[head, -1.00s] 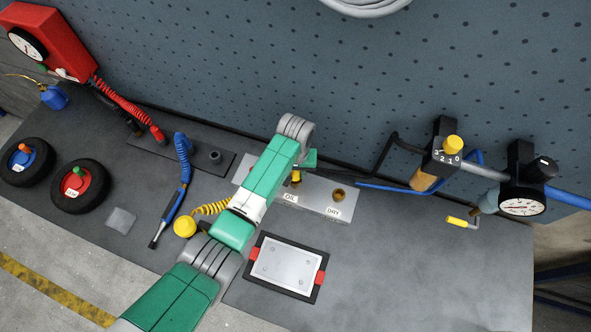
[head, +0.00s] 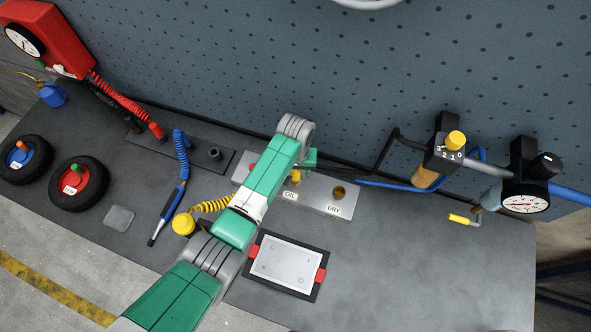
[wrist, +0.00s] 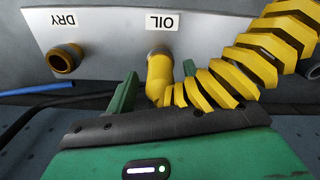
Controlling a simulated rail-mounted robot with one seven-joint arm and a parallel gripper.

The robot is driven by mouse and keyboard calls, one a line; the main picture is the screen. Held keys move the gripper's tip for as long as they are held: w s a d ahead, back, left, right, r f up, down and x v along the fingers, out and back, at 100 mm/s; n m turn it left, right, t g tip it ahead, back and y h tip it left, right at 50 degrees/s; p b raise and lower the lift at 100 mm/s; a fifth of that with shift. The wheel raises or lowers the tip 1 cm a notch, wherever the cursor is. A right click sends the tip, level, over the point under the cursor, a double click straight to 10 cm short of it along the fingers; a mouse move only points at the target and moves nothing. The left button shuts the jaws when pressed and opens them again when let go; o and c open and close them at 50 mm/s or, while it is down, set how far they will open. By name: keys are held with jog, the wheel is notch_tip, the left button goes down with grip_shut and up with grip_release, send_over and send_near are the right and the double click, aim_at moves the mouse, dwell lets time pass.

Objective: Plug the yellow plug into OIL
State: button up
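The yellow plug (wrist: 160,80) sits at the mouth of the OIL socket (wrist: 160,52), lined up with it; how deep it sits I cannot tell. Its coiled yellow hose (wrist: 235,75) runs off to the upper right in the wrist view. My gripper (wrist: 156,85) has its two green fingers on either side of the plug, with a visible gap at each side. In the head view the plug (head: 296,176) shows above the OIL label, beside my gripper (head: 309,158), partly hidden by my arm.
The brass DRY socket (head: 339,192) is empty on the same grey block (head: 320,204). A blue hose (head: 395,186) and black hose run behind it. A framed metal plate (head: 285,264) lies in front. The coil's round yellow base (head: 183,222) stands left of my arm.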

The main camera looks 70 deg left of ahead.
notch_tip(320, 180, up, 8)
jog(key=shift+f, duration=0.1)
dwell(0.4)
